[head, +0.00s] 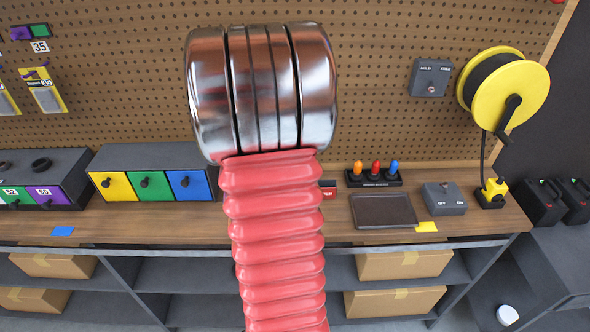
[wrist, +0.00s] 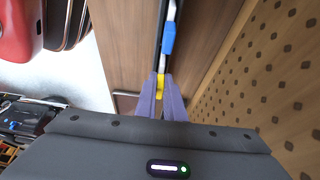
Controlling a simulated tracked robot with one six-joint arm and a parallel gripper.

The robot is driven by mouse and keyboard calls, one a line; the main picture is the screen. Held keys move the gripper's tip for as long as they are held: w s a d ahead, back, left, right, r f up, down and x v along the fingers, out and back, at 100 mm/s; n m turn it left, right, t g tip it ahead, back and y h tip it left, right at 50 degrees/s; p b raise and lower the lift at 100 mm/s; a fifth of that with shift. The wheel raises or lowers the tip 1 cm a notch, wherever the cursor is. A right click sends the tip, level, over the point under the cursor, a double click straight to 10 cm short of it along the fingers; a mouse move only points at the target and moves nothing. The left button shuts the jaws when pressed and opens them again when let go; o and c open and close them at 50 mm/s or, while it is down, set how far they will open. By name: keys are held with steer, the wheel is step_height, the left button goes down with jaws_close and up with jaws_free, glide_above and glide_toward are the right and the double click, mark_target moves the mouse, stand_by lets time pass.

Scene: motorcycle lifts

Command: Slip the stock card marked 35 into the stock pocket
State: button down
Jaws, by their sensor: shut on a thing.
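My gripper (wrist: 161,100) shows in the wrist view as two purple fingers, shut on a small yellow piece (wrist: 160,82) at their tips. Only a little of this piece shows, and I cannot read any mark on it. In the head view my arm hides the gripper. A yellow-edged pocket with a pale front (head: 46,92) hangs on the pegboard at the far left and has a small 35 near its top. A white label 35 (head: 40,47) is above it. Another similar pocket (head: 6,100) is cut off by the left edge.
The wooden bench (head: 150,222) holds coloured drawers (head: 155,175), a dark tray (head: 383,210), coloured-tip holders (head: 374,176) and a grey switch box (head: 444,198). A yellow reel (head: 505,88) is right.

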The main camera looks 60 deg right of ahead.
steer(key=c, duration=1.8)
jaws_free()
steer(key=shift+o, duration=0.2)
steer(key=v, duration=1.3)
steer(key=shift+r, duration=0.35)
steer(key=shift+a, duration=0.1)
